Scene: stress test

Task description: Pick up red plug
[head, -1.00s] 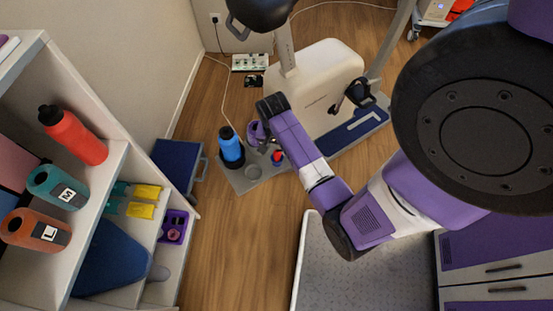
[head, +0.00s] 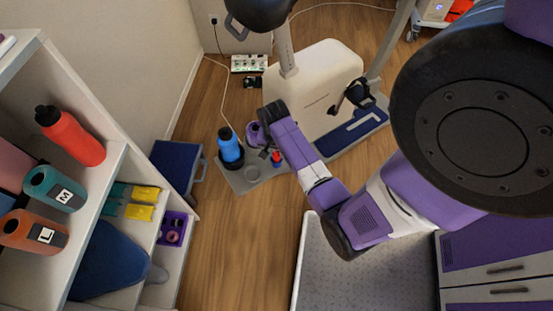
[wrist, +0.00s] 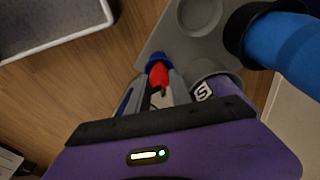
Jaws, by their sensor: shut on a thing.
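The red plug (wrist: 158,76) shows between my gripper's fingers in the wrist view, with a blue part at its far end. It is a small red spot (head: 277,157) in the head view, by the edge of the grey holder (head: 240,182). My gripper (wrist: 157,88) is shut on the red plug. In the head view my gripper (head: 271,154) is low over the holder. The fingers partly hide the plug. I cannot tell whether it is clear of the holder.
A blue bottle (head: 230,144) stands in the holder left of my gripper. A cup marked S (wrist: 203,90) is close beside the fingers. An exercise bike (head: 318,88) stands behind. A shelf with bottles (head: 118,160) is at left. Wooden floor (head: 222,235) in front is clear.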

